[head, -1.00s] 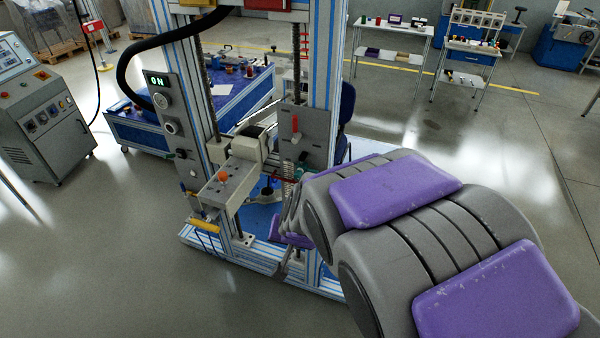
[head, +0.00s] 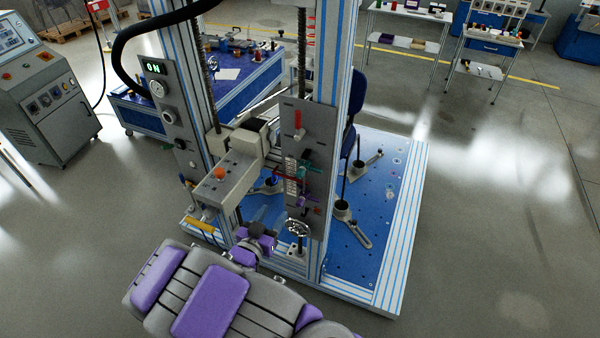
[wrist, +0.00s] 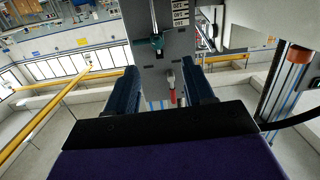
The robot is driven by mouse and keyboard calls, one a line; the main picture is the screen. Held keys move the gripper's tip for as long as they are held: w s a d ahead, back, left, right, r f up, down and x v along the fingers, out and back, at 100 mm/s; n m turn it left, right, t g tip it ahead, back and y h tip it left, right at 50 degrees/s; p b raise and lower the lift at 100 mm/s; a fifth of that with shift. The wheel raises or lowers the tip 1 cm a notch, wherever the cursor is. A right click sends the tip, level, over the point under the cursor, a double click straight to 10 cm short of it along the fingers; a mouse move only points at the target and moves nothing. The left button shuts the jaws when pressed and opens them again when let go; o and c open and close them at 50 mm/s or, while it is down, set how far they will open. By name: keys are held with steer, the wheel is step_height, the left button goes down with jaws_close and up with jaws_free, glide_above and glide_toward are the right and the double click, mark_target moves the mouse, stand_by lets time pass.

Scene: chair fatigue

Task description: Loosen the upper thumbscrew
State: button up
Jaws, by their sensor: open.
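The grey upright panel (head: 318,135) of the test frame carries a red lever (head: 298,120) near its top. A purple knob (head: 303,200) sits lower. In the wrist view the teal knob (wrist: 157,42) stands in a slot, beyond the fingertips. The red lever (wrist: 172,90) appears between the fingers, beyond them. My gripper (wrist: 158,66) is open, its two dark fingers apart and empty. In the head view my arm's end is low, in front of the frame; its fingertips are unclear.
The blue perforated base (head: 375,215) spreads right. A control cabinet (head: 45,100) stands at left. Floor at the right is open.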

steer(key=t, duration=0.1)
steer(key=b, duration=0.3)
glide_toward(298, 177)
steer(key=shift+h, duration=0.3)
steer(key=x, duration=1)
steer(key=shift+w+a, duration=0.1)
steer(key=shift+p, duration=0.3)
jaws_close()
